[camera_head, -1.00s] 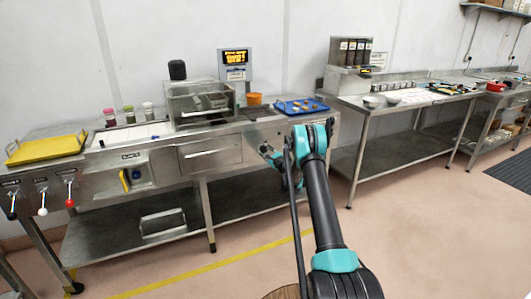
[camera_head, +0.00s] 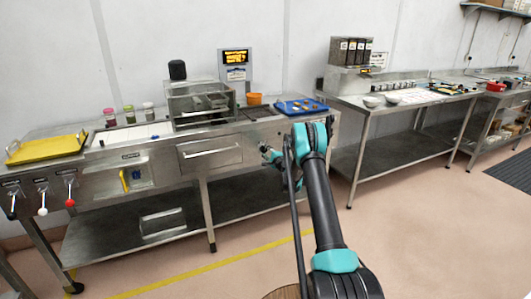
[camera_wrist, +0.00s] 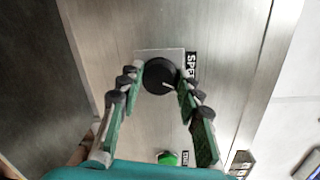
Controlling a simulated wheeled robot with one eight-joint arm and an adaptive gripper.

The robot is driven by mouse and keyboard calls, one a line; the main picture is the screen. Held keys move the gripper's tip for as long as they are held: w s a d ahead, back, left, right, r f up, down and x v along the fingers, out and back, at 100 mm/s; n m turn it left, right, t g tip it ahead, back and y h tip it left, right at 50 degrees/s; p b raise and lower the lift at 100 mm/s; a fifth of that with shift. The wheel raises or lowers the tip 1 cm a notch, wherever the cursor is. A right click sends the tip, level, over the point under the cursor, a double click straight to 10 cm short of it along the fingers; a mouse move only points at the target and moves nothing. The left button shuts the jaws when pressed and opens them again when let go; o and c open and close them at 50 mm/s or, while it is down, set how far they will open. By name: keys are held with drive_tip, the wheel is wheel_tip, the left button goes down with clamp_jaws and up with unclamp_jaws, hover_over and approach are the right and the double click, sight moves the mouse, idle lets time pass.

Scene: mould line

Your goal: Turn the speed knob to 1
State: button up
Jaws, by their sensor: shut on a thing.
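The speed knob (camera_wrist: 160,76) is a round black dial with a white pointer line, on a pale plate beside a black label that reads "SPE" in the wrist view. The pointer slants toward the lower right of that view. My gripper (camera_wrist: 158,80) has its two green fingers on either side of the knob and is shut on it. In the head view my gripper (camera_head: 268,152) is at the front panel of the steel bench, and the knob is hidden there. I cannot read any scale numbers around the knob.
A green button (camera_wrist: 168,158) lies below the knob in the wrist view. On the steel bench stand a blue tray (camera_head: 300,107), an orange pot (camera_head: 254,99), a lit display (camera_head: 236,57) and a yellow tray (camera_head: 46,149). Levers with coloured balls (camera_head: 70,203) are at the left.

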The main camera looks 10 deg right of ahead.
drive_tip(key=n, duration=0.4)
drive_tip(key=shift+a+n+h, duration=0.1)
drive_tip(key=shift+n+h, duration=0.2)
drive_tip(key=shift+n, duration=0.1)
drive_tip(key=shift+f, duration=0.1)
idle(0.4)
drive_tip(key=o, duration=1.2)
drive_tip(key=shift+c, duration=0.2)
drive_tip(key=v, duration=1.2)
